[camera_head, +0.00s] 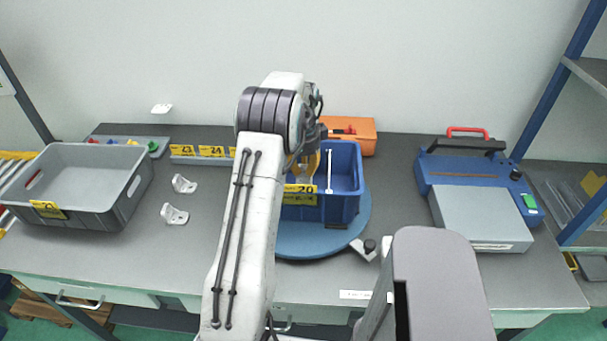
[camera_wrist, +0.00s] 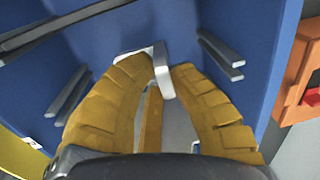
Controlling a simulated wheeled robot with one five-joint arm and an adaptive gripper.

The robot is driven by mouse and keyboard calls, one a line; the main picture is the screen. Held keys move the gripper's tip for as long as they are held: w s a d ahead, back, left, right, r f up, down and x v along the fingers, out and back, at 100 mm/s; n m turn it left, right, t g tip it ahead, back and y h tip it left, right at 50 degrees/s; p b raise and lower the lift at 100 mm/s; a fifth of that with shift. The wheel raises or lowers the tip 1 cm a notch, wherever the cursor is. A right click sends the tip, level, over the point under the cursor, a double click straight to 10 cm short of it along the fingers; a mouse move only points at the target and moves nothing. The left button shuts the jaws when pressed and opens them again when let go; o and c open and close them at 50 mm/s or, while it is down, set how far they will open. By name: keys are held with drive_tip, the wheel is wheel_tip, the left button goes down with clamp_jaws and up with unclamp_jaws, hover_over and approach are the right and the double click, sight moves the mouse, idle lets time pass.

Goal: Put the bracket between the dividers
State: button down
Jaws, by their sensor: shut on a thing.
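The blue bin (camera_head: 345,208) stands on a round blue turntable (camera_head: 290,245) and carries a yellow label marked 20. A thin white divider (camera_head: 329,170) runs inside it. My gripper (camera_head: 303,168) reaches down into the bin, left of that divider, partly hidden by my arm. In the wrist view my yellow fingers (camera_wrist: 163,69) are closed on a pale bracket (camera_wrist: 165,84) at their tips. Dark rails show on the bin walls, left (camera_wrist: 68,97) and right (camera_wrist: 222,55). I cannot tell whether the bracket touches the bin floor.
Two more white brackets (camera_head: 183,184) (camera_head: 174,214) lie left of the bin. A grey crate (camera_head: 122,205) stands at far left. An orange case (camera_head: 365,138) is behind the bin. A blue and grey machine (camera_head: 480,215) stands at right. Bare tabletop shows between bin and machine.

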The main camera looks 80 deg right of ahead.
sight(303, 178)
drive_tip(key=shift+a+f+p, duration=0.1)
drive_tip(key=shift+f+p, duration=0.5)
drive_tip(key=shift+p, duration=0.1)
drive_tip(key=shift+f, duration=1.3)
drive_tip(key=c, duration=1.3)
unclamp_jaws()
drive_tip(key=shift+o, duration=0.2)
drive_tip(key=shift+r, duration=0.1)
wheel_tip(303, 178, up, 5)
drive_tip(key=shift+a+f+b, duration=0.1)
drive_tip(key=shift+b, duration=0.75)
drive_tip(key=shift+r+b, duration=0.35)
drive_tip(key=shift+b, duration=0.3)
wheel_tip(303, 178, up, 6)
drive_tip(key=b, duration=0.3)
drive_tip(key=shift+a+r, duration=0.2)
drive_tip(key=shift+a, duration=0.15)
